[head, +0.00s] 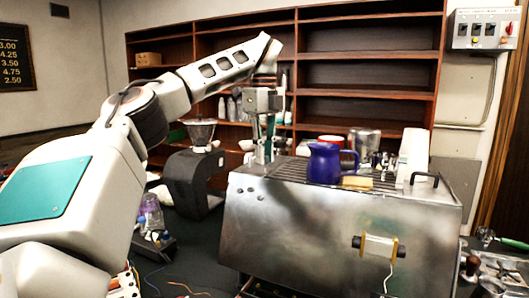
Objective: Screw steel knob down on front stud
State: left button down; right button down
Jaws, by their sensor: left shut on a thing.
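My left gripper (263,158) points straight down over the left end of the steel brewer (335,228). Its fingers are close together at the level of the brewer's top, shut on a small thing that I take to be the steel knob. The knob is mostly hidden between the fingers and too small to make out. The front stud is not distinguishable; whether the knob touches it cannot be told from here. My right gripper is not in view.
A blue pitcher (324,164), a red cup (331,140) and a stack of white cups (414,150) stand on the brewer's top. A dark grinder (188,178) stands to the left. Loose tools and wires lie on the counter.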

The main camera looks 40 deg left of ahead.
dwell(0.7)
pick_arm(q)
jog(key=n+b, duration=0.1)
jog(key=n, duration=0.4)
jog(key=shift+n, duration=0.4)
jog(key=n+b, duration=0.1)
jog(key=n, duration=0.3)
jog(key=shift+s+n, duration=0.1)
jog(key=shift+n, duration=0.8)
